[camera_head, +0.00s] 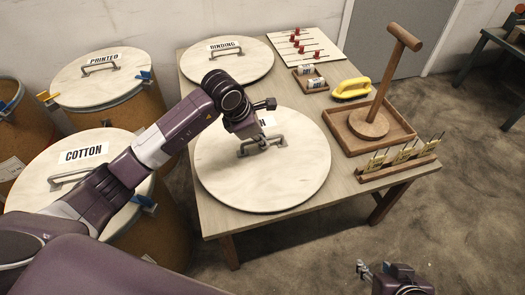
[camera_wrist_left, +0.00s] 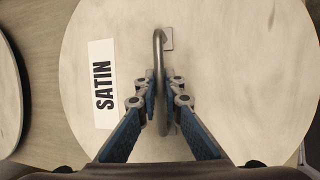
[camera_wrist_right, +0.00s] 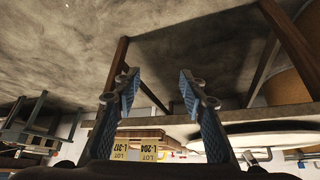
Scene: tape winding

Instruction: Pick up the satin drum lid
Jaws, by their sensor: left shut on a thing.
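The satin drum lid (camera_head: 290,182) is a round pale wooden disc at the near part of the table. I cannot tell whether it touches the tabletop or sits slightly above it. The left wrist view shows its SATIN label (camera_wrist_left: 102,84) and a curved metal handle (camera_wrist_left: 159,50). My left gripper (camera_head: 262,143) is over the lid, its fingers closed around the handle; it also shows in the left wrist view (camera_wrist_left: 160,100). The arm partly hides the label in the head view. My right gripper (camera_wrist_right: 158,90) is open and empty, off the table's near right side.
The BINDING lid (camera_head: 228,66) lies at the table's back left. A wooden tray with a mallet-like stand (camera_head: 369,124), a yellow-handled tool (camera_head: 351,89) and a card rack (camera_head: 398,162) stand right. Drums with PRINTED (camera_head: 98,83) and COTTON (camera_head: 50,176) lids stand left.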

